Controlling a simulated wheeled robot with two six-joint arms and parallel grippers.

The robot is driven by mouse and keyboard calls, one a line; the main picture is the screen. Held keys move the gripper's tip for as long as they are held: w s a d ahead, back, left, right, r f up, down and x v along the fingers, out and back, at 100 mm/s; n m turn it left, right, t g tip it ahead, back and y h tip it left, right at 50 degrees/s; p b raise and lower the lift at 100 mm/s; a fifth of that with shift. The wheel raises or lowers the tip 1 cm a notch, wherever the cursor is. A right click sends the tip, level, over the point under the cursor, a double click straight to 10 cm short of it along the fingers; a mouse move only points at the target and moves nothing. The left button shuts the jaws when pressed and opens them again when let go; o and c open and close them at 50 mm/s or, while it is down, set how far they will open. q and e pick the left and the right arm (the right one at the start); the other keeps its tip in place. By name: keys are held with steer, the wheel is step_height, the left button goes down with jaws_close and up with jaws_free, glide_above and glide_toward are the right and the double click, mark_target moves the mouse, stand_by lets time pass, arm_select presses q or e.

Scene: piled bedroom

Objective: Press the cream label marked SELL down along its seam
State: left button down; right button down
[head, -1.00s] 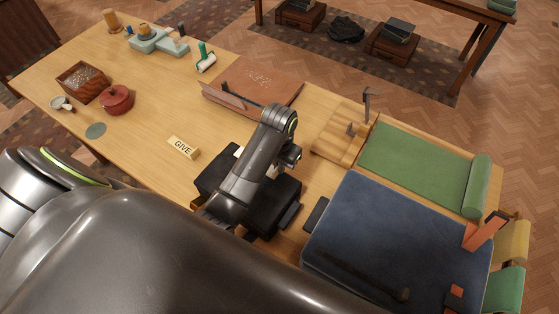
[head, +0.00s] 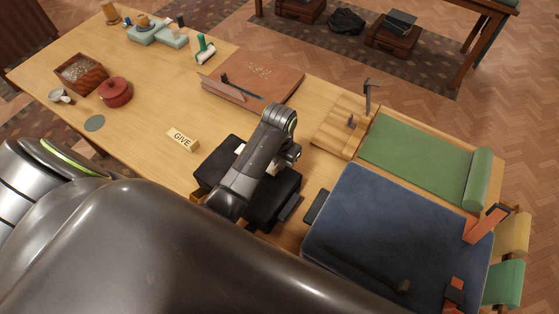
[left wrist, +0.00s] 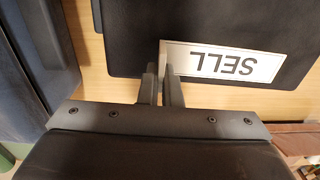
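The cream SELL label (left wrist: 225,63) lies on a flat black object (left wrist: 120,45) in the left wrist view, its lettering upside down. In the head view the black object (head: 272,212) lies under my left arm, which hides most of the label and the fingertips. My right gripper is not in view.
A GIVE block (head: 182,139) stands just left of the black object. A blue mat (head: 400,235) and a green mat (head: 415,160) lie to the right. A brown board (head: 262,78) and a wooden stand (head: 340,132) are behind. A red pot (head: 115,92) is far left.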

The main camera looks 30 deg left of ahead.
arm_select(q)
steer(key=shift+f, duration=0.4)
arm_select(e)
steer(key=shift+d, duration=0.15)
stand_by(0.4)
arm_select(q)
steer(key=c, duration=1.5)
jaws_free()
steer(key=shift+c, duration=0.2)
